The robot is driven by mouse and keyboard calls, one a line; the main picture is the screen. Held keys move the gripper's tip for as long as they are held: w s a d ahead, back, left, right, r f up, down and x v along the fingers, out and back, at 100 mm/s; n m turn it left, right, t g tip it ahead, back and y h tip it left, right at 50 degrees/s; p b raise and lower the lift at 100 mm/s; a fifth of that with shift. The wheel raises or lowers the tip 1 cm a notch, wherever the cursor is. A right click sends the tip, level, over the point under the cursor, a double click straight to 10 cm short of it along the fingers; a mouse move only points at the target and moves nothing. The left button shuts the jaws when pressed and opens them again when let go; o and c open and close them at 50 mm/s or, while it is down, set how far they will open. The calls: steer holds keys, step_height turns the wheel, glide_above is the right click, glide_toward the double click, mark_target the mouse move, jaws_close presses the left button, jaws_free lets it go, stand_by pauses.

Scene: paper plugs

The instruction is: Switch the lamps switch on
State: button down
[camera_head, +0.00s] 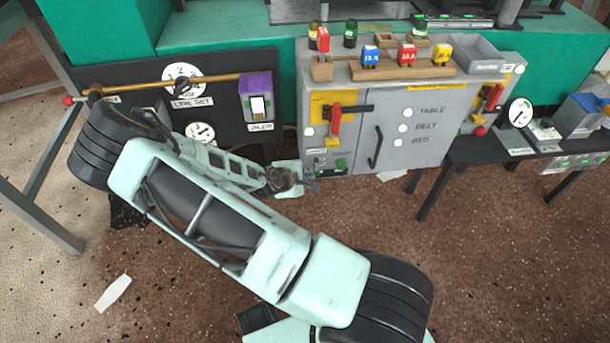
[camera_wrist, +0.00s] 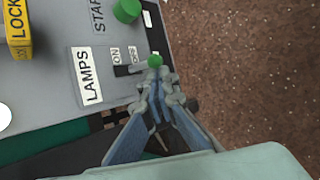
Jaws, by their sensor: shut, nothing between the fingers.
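The gripper also shows in the head view (camera_head: 308,182).
A green START button (camera_wrist: 126,10) and a yellow LOCK tag (camera_wrist: 18,30) are close by on the panel. Above are red handles (camera_head: 335,120) and a shelf of coloured plugs (camera_head: 405,68). A black panel (camera_head: 220,105) stands left. Brown floor below is open.

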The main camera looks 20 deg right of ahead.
mark_target(316, 173)
steer(key=shift+r, duration=0.1)
stand_by(0.3)
steer(key=shift+g+p, duration=0.3)
steer(key=shift+p, duration=0.35)
steer(key=shift+r+n+g+y+p, duration=0.35)
steer(key=shift+g+p, duration=0.45)
steer(key=shift+p, duration=0.55)
steer(key=g+p, duration=0.1)
steer(key=g, duration=0.1)
steer(key=r+n+g+y+p, duration=0.1)
steer(key=g, duration=0.1)
steer(key=r+g+y+p, duration=0.1)
steer(key=shift+w+d+n+g, duration=0.15)
steer(key=shift+w+n+g, duration=0.1)
steer(key=shift+g, duration=0.15)
steer(key=shift+s, duration=0.1)
steer(key=shift+r+p, duration=0.1)
steer(key=shift+p, duration=0.2)
steer(key=shift+r+p, duration=0.5)
steer(key=shift+r, duration=0.3)
